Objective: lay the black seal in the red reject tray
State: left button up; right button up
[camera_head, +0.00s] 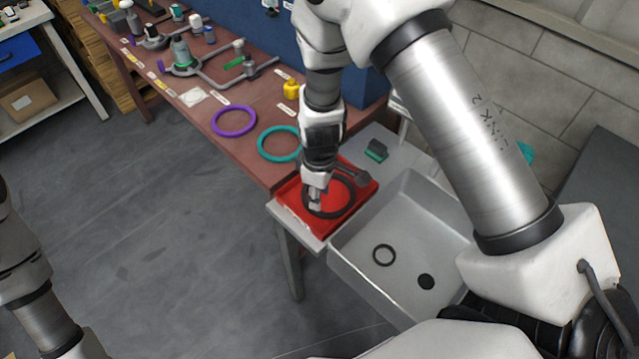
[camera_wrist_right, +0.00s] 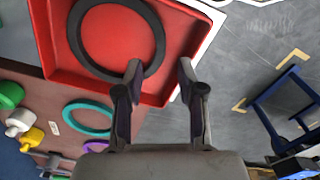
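The black seal (camera_head: 352,203) is a flat black ring lying in the red reject tray (camera_head: 291,194), seemingly flat on its floor. In the right wrist view the seal (camera_wrist_right: 156,35) lies within the walls of the tray (camera_wrist_right: 196,32). My right gripper (camera_head: 317,199) points down at the seal's left side. In the wrist view its two fingertips (camera_wrist_right: 159,72) stand apart, one over or inside the ring's band and one outside it. Contact with the seal cannot be told. My left arm shows at the lower left; its gripper is out of view.
A grey sink (camera_head: 405,225) holding a small dark ring (camera_head: 384,255) adjoins the tray's right side. A teal ring (camera_head: 279,144), a purple ring (camera_head: 233,121) and a yellow part (camera_head: 291,90) lie on the brown bench. A dark green block (camera_head: 376,150) stands behind the tray.

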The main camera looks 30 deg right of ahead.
notch_tip(320, 180, up, 6)
jog(key=shift+f+b, duration=0.1)
jog(key=shift+b, duration=0.2)
jog(key=shift+s, duration=0.1)
dwell(1.0)
